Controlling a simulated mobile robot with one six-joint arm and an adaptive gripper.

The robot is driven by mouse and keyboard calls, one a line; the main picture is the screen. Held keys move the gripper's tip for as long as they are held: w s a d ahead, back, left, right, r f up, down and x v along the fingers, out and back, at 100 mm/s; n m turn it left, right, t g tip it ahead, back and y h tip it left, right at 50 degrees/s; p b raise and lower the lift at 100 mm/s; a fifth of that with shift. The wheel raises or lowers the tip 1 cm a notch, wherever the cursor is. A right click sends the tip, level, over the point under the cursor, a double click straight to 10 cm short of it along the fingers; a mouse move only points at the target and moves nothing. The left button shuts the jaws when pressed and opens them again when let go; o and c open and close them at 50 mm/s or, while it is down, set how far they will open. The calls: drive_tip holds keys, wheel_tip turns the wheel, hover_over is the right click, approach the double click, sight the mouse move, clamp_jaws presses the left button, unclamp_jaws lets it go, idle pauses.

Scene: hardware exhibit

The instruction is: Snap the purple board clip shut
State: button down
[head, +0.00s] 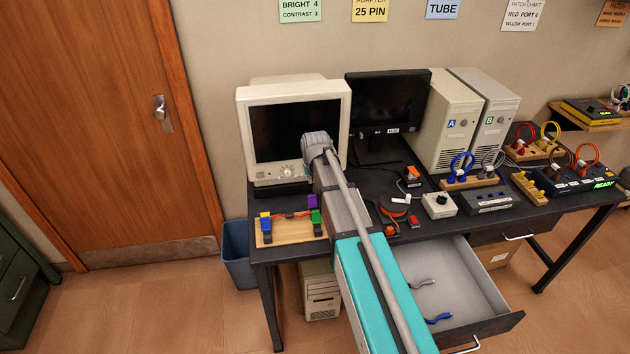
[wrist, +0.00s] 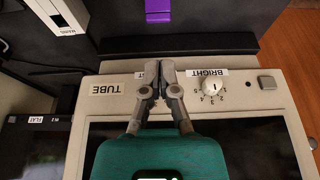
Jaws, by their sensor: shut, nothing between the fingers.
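The purple clip (head: 312,201) stands at the back right of a small wooden board (head: 285,239) on the left of the desk, beside my arm. A purple piece (wrist: 158,10) also shows at the top edge of the wrist view, cut off by the frame. I cannot tell whether the clip is open or shut. My gripper (wrist: 160,66) is shut and empty in front of the lower front panel of the old beige monitor (wrist: 118,68), apart from the purple piece. In the head view my arm hides the fingers.
Blue (head: 265,219) and green (head: 316,216) clips with a red cord share the board. The panel has a BRIGHT knob (wrist: 212,87). A dark flat screen (head: 388,100) and two computer towers (head: 447,118) stand behind. An open drawer (head: 460,300) juts out at front right.

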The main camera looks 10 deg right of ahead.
sight(312, 202)
drive_tip(key=shift+b+x, duration=3.85)
drive_tip(key=shift+x, duration=0.45)
drive_tip(key=shift+d, duration=0.35)
drive_tip(key=shift+s+a, duration=0.15)
drive_tip(key=shift+a, duration=0.25)
